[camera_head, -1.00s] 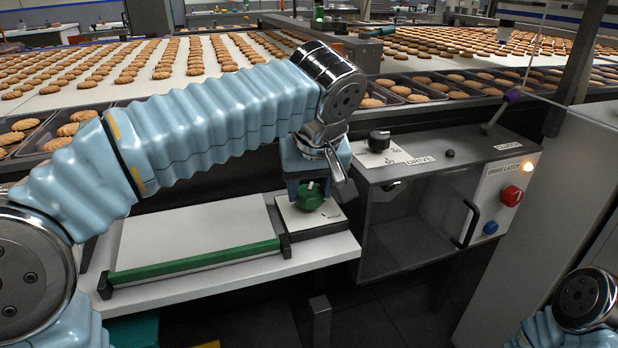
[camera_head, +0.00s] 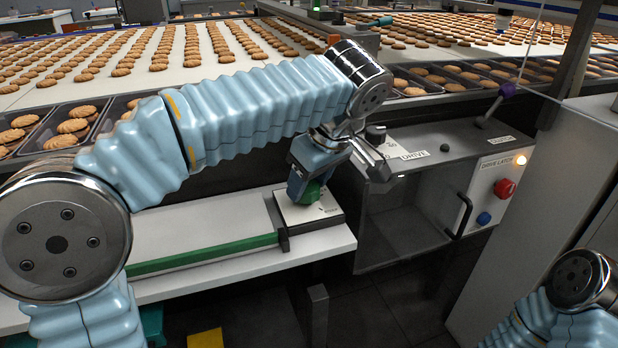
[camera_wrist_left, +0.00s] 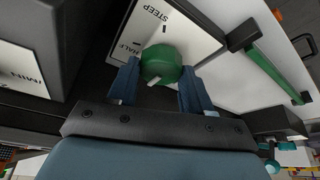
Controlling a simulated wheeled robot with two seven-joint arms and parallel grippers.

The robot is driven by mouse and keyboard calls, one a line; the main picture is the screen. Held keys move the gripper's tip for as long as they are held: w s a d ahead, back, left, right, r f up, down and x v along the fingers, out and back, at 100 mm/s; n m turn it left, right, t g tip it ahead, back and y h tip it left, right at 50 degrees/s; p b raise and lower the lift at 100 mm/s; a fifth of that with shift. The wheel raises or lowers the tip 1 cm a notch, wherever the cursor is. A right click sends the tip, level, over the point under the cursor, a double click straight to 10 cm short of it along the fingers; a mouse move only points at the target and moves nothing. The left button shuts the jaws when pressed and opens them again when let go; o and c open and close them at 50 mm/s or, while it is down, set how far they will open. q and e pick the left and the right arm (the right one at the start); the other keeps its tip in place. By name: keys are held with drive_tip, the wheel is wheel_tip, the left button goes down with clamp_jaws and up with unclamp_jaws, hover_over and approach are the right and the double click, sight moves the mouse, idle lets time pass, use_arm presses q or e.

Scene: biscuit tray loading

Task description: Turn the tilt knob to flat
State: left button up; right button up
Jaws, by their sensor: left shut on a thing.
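The green tilt knob (camera_head: 313,192) stands on a white label plate (camera_head: 318,213) on a dark block. In the left wrist view the knob (camera_wrist_left: 164,60) sits between the two blue fingers of my left gripper (camera_wrist_left: 157,82), which is shut on it. The knob's white mark points toward the gripper palm, slightly left. The plate there (camera_wrist_left: 200,40) reads STEEP and HALF; any flat label is hidden. In the head view my left gripper (camera_head: 304,188) comes down tilted on the knob. My right gripper is out of view; only part of that arm shows at lower right.
A white tray table with a green bar (camera_head: 205,254) lies left of the knob. A grey machine box with a black DRIVE knob (camera_head: 375,133), a red button (camera_head: 504,188) and a blue button (camera_head: 484,218) stands right. Biscuit conveyors (camera_head: 230,65) run behind.

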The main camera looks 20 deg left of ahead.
use_arm(q)
drive_tip(key=shift+f, duration=0.1)
drive_tip(key=o, duration=1)
drive_tip(key=shift+o, duration=0.2)
drive_tip(key=p+v, duration=0.2)
drive_tip(key=v, duration=1.1)
drive_tip(key=shift+r+p, duration=0.35)
drive_tip(key=shift+r, duration=0.05)
drive_tip(key=shift+d, duration=0.1)
